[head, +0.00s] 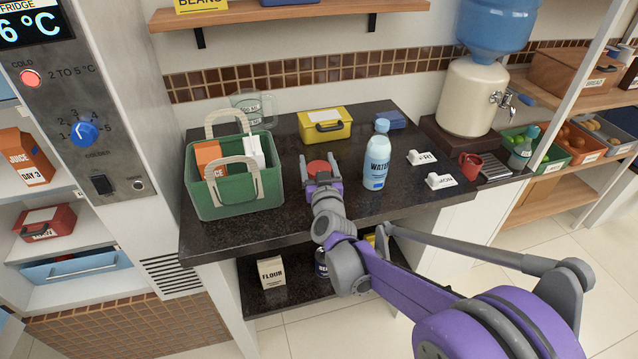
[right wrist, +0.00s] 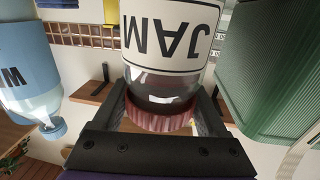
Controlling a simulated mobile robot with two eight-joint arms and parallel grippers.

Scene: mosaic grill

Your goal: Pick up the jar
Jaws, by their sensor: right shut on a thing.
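The jar has a white label reading JAM and a ridged red lid. In the right wrist view the jar (right wrist: 170,40) appears upside down, with its lid (right wrist: 160,118) between my right gripper's fingers. In the head view the red top of the jar (head: 317,167) shows on the far side of my right gripper (head: 321,178); the gripper and wrist hide its body. My right gripper is shut on the jar. I cannot tell whether the jar's base touches the dark counter (head: 290,228). My left gripper is not in view.
A green bag (head: 235,195) with cartons stands left of the gripper. A yellow box (head: 324,125) is behind. The front counter edge is mostly clear.

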